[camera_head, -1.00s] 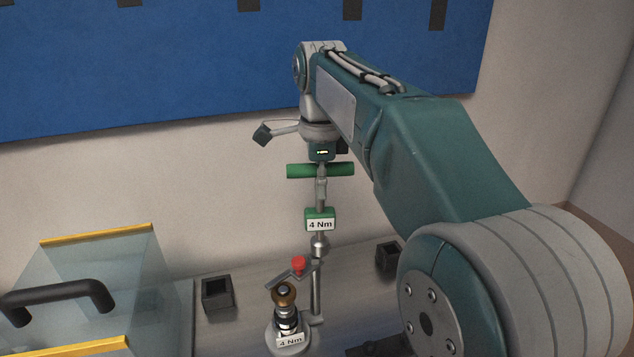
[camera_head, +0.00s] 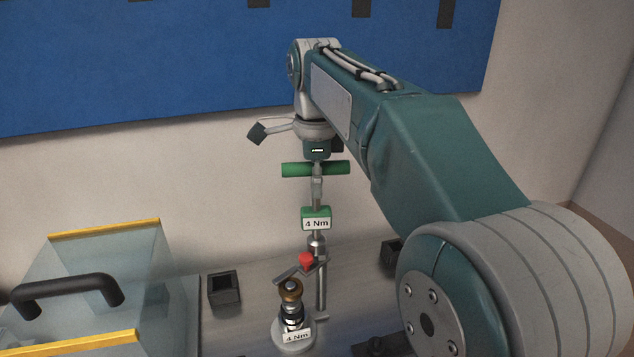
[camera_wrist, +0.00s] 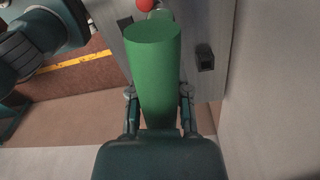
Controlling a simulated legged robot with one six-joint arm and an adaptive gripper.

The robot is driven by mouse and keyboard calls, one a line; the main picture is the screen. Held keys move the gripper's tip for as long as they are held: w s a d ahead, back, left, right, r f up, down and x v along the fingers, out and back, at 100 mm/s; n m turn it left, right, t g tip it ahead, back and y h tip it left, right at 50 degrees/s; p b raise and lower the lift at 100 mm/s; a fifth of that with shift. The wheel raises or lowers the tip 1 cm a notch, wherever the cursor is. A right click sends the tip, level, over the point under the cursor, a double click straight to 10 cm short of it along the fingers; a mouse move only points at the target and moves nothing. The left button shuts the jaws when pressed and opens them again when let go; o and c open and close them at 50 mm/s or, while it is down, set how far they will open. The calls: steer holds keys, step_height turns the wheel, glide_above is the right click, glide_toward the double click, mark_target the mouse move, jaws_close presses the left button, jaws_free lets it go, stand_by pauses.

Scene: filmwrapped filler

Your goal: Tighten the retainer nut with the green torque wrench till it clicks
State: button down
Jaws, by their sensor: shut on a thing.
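The green torque wrench (camera_head: 315,218) hangs upright below my gripper (camera_head: 317,165), with a green T-handle across the top and a "4 Nm" label on its body. My gripper is shut on the handle; in the wrist view the green handle (camera_wrist: 155,70) lies between the fingers and hides much below. The wrench's socket end (camera_head: 317,245) is above and slightly right of the fixture. The fixture (camera_head: 292,325) has a round base labelled "4 Nm" and a brass-coloured nut (camera_head: 291,289) on top. The socket looks apart from the nut.
A red-topped post with an arm (camera_head: 306,262) stands just behind the nut, close to the socket. Black square holders (camera_head: 224,291) sit on the bench. A clear box with a black handle (camera_head: 68,290) and yellow edges is at left. A blue panel (camera_head: 200,60) is on the wall.

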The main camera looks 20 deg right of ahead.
steer(key=shift+d, duration=0.55)
steer(key=shift+f, duration=0.95)
stand_by(0.4)
steer(key=shift+m, duration=1.6)
steer(key=shift+m, duration=0.6)
steer(key=shift+w+m, duration=0.1)
steer(key=shift+m, duration=1)
